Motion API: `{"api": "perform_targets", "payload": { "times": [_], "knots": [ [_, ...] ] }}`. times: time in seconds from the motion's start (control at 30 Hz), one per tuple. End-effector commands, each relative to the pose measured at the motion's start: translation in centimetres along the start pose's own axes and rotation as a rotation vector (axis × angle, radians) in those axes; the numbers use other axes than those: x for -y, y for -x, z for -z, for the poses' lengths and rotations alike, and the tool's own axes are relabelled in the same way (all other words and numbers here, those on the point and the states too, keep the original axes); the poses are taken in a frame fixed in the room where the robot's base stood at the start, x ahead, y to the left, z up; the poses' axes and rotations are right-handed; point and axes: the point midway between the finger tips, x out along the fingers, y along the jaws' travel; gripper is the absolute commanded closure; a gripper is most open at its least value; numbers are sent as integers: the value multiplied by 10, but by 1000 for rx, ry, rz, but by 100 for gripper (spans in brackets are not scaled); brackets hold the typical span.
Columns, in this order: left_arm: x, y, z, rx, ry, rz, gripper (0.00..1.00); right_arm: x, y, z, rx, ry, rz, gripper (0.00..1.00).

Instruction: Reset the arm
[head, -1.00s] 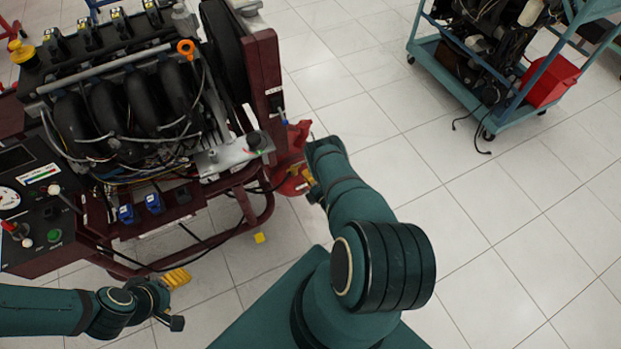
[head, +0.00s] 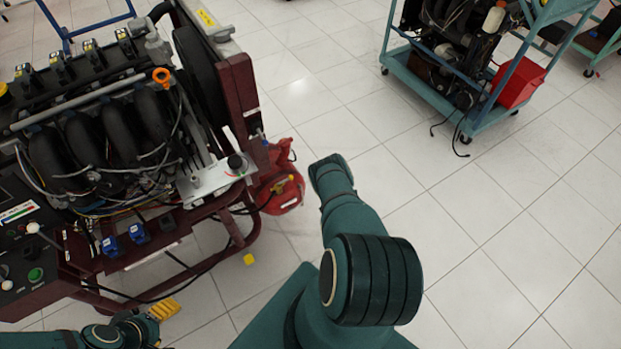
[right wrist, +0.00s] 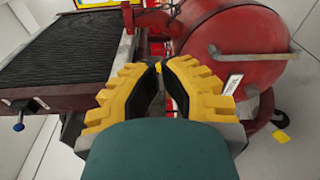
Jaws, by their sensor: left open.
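My left gripper (head: 163,309), with ridged yellow fingers, is at the lower left in the head view. It is open and empty, near the front underside of the engine stand. My right arm (head: 349,222) reaches forward in the middle of the head view, over the floor; its gripper does not show there. In the right wrist view my right gripper (right wrist: 159,68) shows two yellow fingers with black inner pads. Their tips nearly meet, and I see nothing held between them.
A dark red engine stand (head: 245,105) carries an engine (head: 100,140) at the left. A red tank (head: 285,190) is beside it. A teal cart (head: 440,97) with another engine and a red bin (head: 518,85) stands at the back right. The tiled floor at the right is clear.

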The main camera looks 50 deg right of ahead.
Motion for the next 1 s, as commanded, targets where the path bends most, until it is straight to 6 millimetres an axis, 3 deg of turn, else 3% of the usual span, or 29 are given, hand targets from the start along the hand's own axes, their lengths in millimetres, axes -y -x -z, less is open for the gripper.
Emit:
{"api": "perform_targets", "payload": {
  "times": [0.33,0.47,0.57,0.67,0.8,0.87,1.0],
  "knots": [
    [0,0,0,0,0,0,34,-1,-3,0,5,-12,8,100],
    [0,0,0,0,0,0,34,-10,-22,1,51,-124,81,100],
    [0,0,0,0,0,0,34,-22,-46,12,127,-317,194,100],
    [0,0,0,0,0,0,34,-41,-64,42,216,-573,333,100],
    [0,0,0,0,0,0,34,-78,-71,112,328,-937,541,100],
    [0,0,0,0,0,0,34,-97,-65,149,373,-1082,641,100],
    [0,0,0,0,0,0,34,-144,-34,227,467,-1334,867,100]
  ]
}}
